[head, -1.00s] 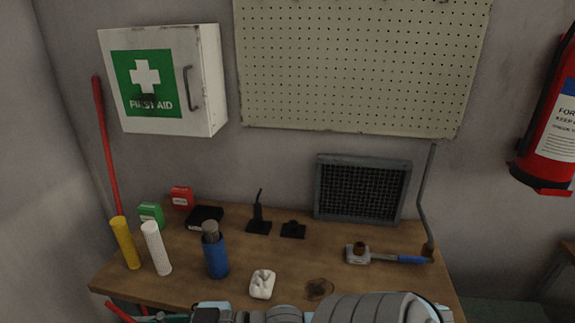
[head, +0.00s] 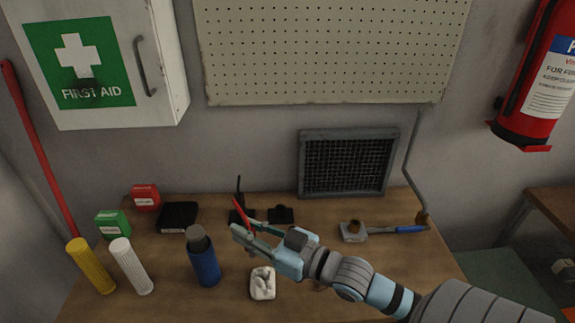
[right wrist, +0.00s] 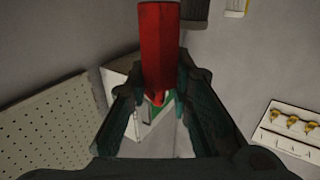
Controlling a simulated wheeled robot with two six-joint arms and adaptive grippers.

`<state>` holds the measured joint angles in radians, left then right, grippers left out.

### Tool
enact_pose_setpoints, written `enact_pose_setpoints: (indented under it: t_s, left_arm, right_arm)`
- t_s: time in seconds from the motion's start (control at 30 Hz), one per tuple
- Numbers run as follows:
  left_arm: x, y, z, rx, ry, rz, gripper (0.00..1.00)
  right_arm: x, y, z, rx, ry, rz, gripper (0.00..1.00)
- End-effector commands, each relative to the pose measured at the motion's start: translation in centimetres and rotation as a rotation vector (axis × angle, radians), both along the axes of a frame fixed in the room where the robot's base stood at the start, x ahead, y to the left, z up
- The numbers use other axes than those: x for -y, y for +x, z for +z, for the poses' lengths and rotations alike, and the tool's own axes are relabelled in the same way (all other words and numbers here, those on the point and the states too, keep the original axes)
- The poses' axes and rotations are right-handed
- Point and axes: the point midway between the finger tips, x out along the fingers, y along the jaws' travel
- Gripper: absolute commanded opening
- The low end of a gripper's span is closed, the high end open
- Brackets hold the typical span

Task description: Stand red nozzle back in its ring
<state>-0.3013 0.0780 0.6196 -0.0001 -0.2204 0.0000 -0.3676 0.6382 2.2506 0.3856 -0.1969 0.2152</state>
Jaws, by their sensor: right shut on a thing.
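My right gripper (head: 243,236) is shut on the red nozzle (head: 241,213) and holds it tilted, apparently above the table. In the right wrist view the red nozzle (right wrist: 158,45) stands out between the two fingers. Behind it in the head view is a black base (head: 250,215) with a thin black nozzle (head: 238,185) upright in it, partly hidden by the red nozzle. To its right is a low black ring holder (head: 281,214) with nothing visibly standing in it. My left gripper is not in view.
A blue bottle (head: 204,262) and a white lump (head: 262,283) are near the gripper. White (head: 131,266) and yellow (head: 91,266) cylinders stand left. A black box (head: 177,217) is behind; a blue-handled tool (head: 396,229) lies right.

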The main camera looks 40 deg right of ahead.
Motion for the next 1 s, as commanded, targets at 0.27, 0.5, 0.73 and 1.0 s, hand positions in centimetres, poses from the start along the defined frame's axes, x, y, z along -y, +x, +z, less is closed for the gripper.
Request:
enact_pose_setpoints:
  t_s: [0.27,0.5,0.73,1.0]
  left_arm:
    - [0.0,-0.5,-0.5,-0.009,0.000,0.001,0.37]
    - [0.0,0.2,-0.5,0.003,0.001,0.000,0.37]
    - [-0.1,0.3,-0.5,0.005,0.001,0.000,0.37]
    - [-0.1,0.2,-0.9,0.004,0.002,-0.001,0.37]
  right_arm:
    - [13.1,10.4,-1.5,0.006,0.001,-0.333,0.00]
    - [18.7,13.7,-1.2,0.001,0.004,-0.472,0.00]
    - [18.9,13.9,-1.2,0.001,0.003,-0.476,0.00]
    - [18.8,13.8,-1.5,0.000,0.016,-0.475,0.00]
